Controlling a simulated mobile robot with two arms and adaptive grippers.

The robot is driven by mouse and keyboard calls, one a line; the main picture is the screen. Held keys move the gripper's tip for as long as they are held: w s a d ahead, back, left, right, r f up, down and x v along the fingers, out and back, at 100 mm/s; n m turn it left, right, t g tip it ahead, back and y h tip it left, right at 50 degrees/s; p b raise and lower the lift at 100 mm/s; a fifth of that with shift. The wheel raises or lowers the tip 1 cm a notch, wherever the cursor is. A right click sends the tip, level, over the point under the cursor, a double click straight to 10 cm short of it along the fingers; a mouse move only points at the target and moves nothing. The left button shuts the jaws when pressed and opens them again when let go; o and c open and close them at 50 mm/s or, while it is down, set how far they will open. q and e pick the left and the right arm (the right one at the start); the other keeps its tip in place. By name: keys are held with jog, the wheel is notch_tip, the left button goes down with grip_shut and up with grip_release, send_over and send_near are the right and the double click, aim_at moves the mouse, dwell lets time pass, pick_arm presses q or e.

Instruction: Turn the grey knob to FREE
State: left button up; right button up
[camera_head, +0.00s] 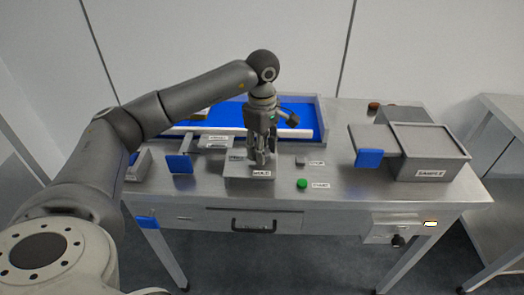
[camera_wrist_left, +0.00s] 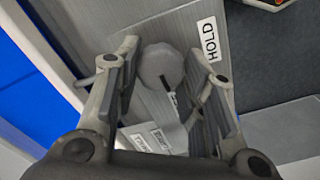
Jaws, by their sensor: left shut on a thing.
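The grey knob (camera_wrist_left: 160,66) sits on the box of the sorting station, between the fingers of my left gripper (camera_wrist_left: 168,62) in the left wrist view. A dark pointer line on the knob points down and slightly right there, away from the HOLD label (camera_wrist_left: 208,40). Small white labels (camera_wrist_left: 152,137) lie below it, too blurred to read surely. In the head view my left gripper (camera_head: 262,156) points down over the box (camera_head: 250,183) with the HOLD label (camera_head: 262,174); the knob is mostly hidden by the fingers.
A green button (camera_head: 302,183) and a small grey block (camera_head: 300,160) are right of the box. A blue tray (camera_head: 318,115) lies behind. A grey SAMPLE bin (camera_head: 430,165) and blue-tabbed plate (camera_head: 369,157) stand at the right. The front table strip is clear.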

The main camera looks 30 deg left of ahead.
pick_arm(q)
jog(key=shift+r+m, duration=0.1)
jog(key=shift+m, duration=0.4)
jog(key=o, duration=1)
notch_tip(320, 180, up, 12)
jog(key=shift+f, duration=0.1)
dwell(0.5)
